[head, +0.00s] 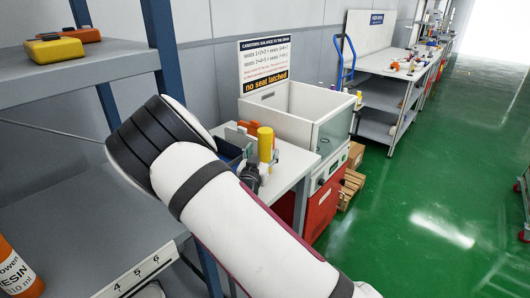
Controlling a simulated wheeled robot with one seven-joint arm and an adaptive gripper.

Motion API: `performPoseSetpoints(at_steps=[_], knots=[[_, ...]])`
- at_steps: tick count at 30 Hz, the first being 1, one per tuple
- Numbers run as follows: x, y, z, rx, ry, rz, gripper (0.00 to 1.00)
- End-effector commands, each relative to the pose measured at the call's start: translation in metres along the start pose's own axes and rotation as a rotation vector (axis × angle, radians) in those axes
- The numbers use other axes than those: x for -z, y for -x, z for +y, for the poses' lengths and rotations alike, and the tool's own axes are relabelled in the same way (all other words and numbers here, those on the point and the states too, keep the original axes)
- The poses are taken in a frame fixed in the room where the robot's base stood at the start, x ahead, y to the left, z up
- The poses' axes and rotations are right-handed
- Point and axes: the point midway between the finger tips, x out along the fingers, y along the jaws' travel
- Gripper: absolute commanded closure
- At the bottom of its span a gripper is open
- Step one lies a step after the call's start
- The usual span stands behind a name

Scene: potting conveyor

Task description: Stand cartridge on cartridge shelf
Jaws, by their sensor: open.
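An orange cartridge with a white RESIN label (15,270) stands at the lower left, cut off by the picture edge. It is at a grey shelf (85,215) whose front strip carries the numbers 4, 5 and 6. I cannot tell whether this is the cartridge shelf. A yellow cylinder (265,143) stands upright at the bench beyond my arm; I cannot tell whether it is a cartridge. My arm crosses the middle and hides part of the shelf and bench. I cannot make out my gripper. A small dark shape (250,178) beside the cylinder is unclear.
A blue upright (160,45) stands close to my arm.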

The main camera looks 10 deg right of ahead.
Motion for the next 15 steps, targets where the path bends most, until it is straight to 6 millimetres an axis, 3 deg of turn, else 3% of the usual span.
performPoseSetpoints(at_steps=[7, 15], knots=[[0.001, -0.035, 0.000, -0.001, 0.000, 0.001, 0.36], [0.001, -0.042, -0.001, 0.000, 0.001, -0.001, 0.36]])
